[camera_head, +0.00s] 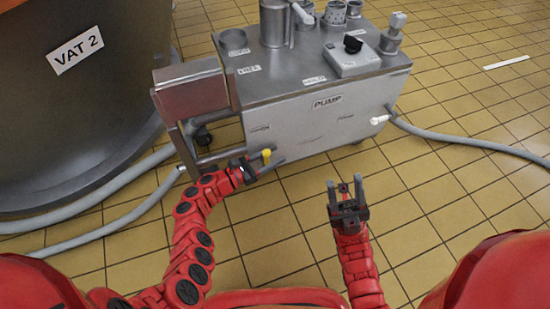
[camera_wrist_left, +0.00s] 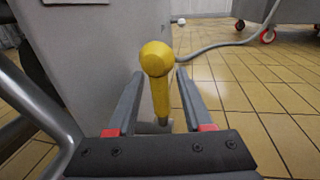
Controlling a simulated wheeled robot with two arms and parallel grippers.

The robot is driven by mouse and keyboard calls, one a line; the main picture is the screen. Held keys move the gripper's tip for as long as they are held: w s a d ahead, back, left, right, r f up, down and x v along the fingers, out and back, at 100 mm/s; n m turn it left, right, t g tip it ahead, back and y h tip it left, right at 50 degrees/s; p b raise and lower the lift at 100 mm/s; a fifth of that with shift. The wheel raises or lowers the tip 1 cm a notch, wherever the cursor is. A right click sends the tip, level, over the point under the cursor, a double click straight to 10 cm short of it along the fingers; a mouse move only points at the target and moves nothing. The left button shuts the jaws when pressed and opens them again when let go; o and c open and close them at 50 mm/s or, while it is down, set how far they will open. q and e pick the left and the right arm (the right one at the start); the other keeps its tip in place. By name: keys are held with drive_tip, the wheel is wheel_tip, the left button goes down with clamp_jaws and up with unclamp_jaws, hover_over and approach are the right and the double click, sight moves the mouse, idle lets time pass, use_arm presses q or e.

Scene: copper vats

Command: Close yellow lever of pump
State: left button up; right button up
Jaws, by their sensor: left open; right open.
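The yellow lever (camera_head: 267,154) is low at the left front of the grey pump (camera_head: 300,120). In the left wrist view the lever (camera_wrist_left: 157,85) stands roughly upright with a round knob on top. My left gripper (camera_head: 272,158) is open, with the lever between its two fingers; in the left wrist view the fingers (camera_wrist_left: 157,100) lie on either side with a visible gap. My right gripper (camera_head: 345,190) is open and empty, above the tiled floor in front of the pump.
A large vat labelled VAT 2 (camera_head: 75,110) stands at the left. Grey hoses run over the floor at left (camera_head: 110,225) and right (camera_head: 470,138). A metal box (camera_head: 190,88) is at the pump's left end. The tiled floor at right is mostly clear.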

use_arm(q)
drive_tip(key=shift+w+d, duration=0.15)
drive_tip(key=shift+d, duration=0.2)
clamp_jaws()
idle(1.2)
